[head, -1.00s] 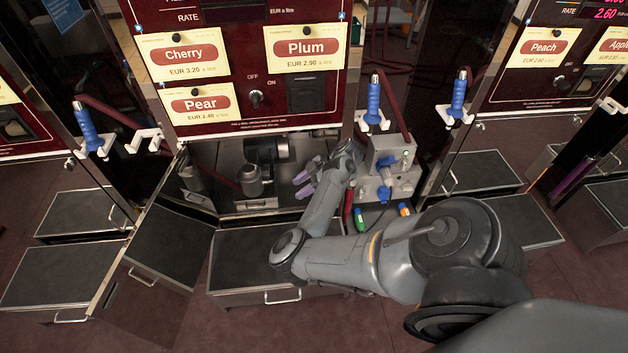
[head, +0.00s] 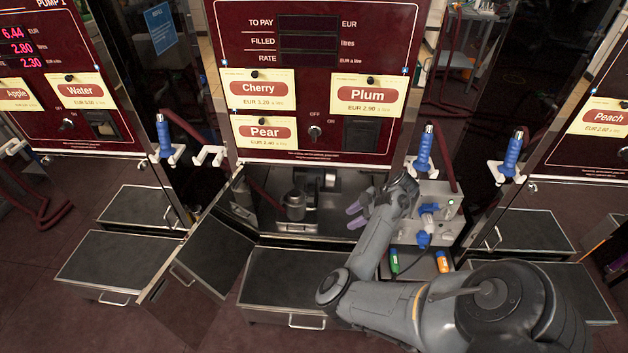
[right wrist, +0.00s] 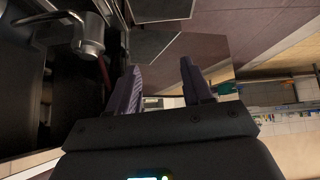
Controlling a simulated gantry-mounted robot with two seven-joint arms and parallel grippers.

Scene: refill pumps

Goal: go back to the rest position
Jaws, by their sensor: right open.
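The middle pump's dark red panel (head: 318,60) carries Cherry, Plum and Pear cards. A grey metal canister (head: 295,205) stands inside the open compartment, left of the gripper and apart from it; it also shows at upper left in the right wrist view (right wrist: 88,38). My left gripper is not in view.
The compartment door (head: 208,255) hangs open at left. A grey box with blue valves (head: 438,203) stands close right of my gripper. Blue-handled nozzles hang in white holders, one of them (head: 424,150) above that box. A dark-topped step (head: 290,278) juts out below the compartment.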

